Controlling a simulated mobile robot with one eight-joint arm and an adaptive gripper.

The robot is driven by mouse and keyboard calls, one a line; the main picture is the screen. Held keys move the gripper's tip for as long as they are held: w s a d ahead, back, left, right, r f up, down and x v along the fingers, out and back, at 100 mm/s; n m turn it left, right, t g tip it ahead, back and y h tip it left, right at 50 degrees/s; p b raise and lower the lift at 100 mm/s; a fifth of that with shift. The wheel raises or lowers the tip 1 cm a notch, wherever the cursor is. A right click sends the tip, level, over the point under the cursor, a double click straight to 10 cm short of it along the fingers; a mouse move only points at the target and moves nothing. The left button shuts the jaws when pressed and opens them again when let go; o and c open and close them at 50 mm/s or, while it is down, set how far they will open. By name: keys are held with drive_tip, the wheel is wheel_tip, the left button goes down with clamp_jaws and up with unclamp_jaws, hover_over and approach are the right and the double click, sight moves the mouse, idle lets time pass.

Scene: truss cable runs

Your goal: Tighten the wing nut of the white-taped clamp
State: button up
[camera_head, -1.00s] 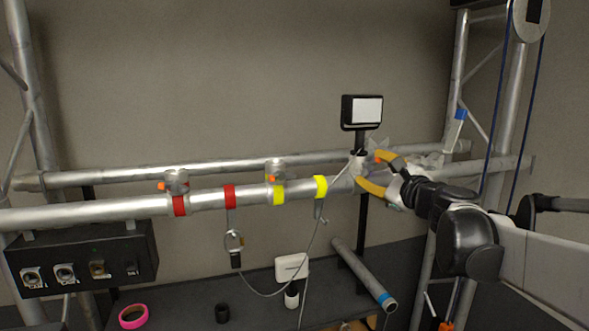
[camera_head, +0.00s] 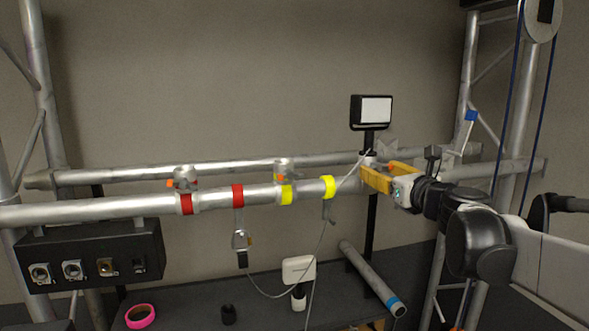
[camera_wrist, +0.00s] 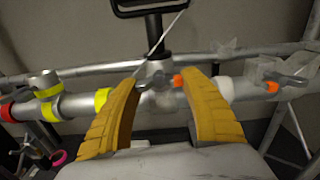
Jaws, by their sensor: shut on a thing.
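The exact finger contact is hard to see.
Red-taped (camera_head: 185,204) and yellow-taped (camera_head: 286,195) clamps sit left on the pipe. The lamp (camera_head: 371,111) stands above the clamp, with a pale cable (camera_head: 333,205) hanging nearby. Another clamp with an orange nut (camera_wrist: 272,87) is at right. A loose pipe (camera_head: 372,278) lies below.

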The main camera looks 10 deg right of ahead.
drive_tip(key=shift+m, duration=0.5)
drive_tip(key=o, duration=1.2)
drive_tip(key=s, duration=1.2)
drive_tip(key=shift+d, duration=0.2)
